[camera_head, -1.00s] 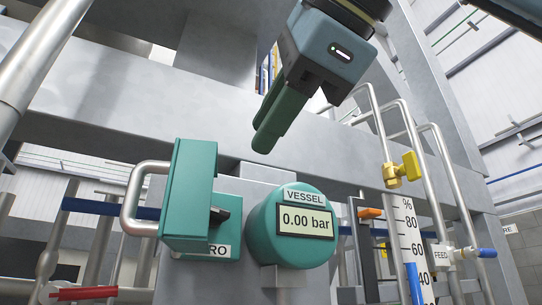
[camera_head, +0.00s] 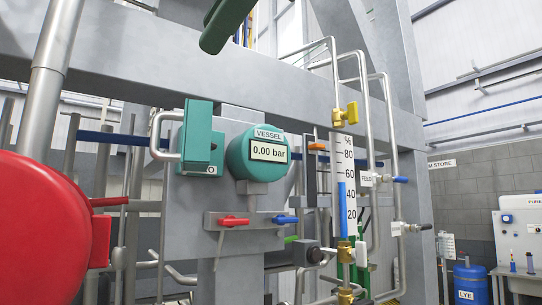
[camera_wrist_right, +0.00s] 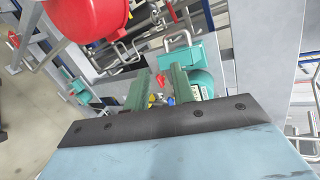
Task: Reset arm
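My right gripper (camera_head: 226,24) shows at the top edge of the head view as dark green fingers pointing down; its body is cut off. In the right wrist view my right gripper's two green fingers (camera_wrist_right: 157,88) stand apart with nothing held between them. They are above and clear of the teal VESSEL gauge (camera_head: 258,154), which reads 0.00 bar, and the teal box with a metal handle (camera_head: 199,140). The gauge also shows beyond the fingers in the wrist view (camera_wrist_right: 202,82). My left gripper is in neither view.
A grey beam (camera_head: 150,70) crosses behind the gripper. A large red round body (camera_head: 45,235) fills the left. Red (camera_head: 234,221) and blue (camera_head: 285,219) handles sit below the gauge. A yellow valve (camera_head: 345,115) and pipes stand right. A blue LYE drum (camera_head: 470,285) stands far right.

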